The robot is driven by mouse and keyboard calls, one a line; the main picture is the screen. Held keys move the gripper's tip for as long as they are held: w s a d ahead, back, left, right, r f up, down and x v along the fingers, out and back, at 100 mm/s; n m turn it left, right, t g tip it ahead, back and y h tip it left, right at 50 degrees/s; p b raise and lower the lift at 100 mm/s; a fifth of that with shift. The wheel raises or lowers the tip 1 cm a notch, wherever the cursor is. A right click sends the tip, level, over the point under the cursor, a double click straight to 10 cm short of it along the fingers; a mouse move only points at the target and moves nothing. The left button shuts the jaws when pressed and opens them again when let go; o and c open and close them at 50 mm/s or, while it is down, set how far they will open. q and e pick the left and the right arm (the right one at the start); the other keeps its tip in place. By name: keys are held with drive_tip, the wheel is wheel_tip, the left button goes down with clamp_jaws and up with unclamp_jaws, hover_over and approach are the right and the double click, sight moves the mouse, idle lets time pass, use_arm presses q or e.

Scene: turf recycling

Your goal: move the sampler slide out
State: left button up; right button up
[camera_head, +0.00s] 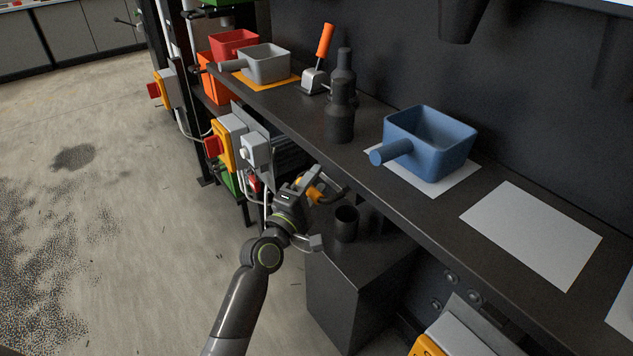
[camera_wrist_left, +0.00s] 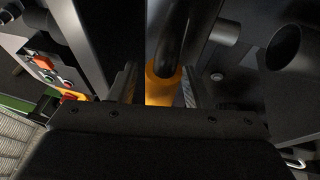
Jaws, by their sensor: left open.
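A yellow-orange grip (camera_head: 316,194) on a dark curved bar (camera_head: 334,188) sticks out below the front edge of the dark shelf; this looks like the sampler slide's handle. My left gripper (camera_head: 306,186) is at this grip and covers part of it. In the left wrist view the orange grip (camera_wrist_left: 160,88) stands between the two open fingers of my left gripper (camera_wrist_left: 158,88), with a dark bar running up from it. I cannot tell whether either finger touches it. The rest of the slide is hidden. My right gripper is in neither view.
A blue scoop (camera_head: 432,145) on white paper, a grey scoop (camera_head: 266,64) and dark bottles (camera_head: 340,115) stand on the shelf (camera_head: 385,205). A dark cup (camera_head: 346,224) and box (camera_head: 345,290) lie below. Control boxes (camera_head: 228,142) are left of my gripper. The left floor is open.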

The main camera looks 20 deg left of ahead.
use_arm(q)
drive_tip(key=shift+c, duration=0.4)
drive_tip(key=shift+r, duration=0.1)
clamp_jaws()
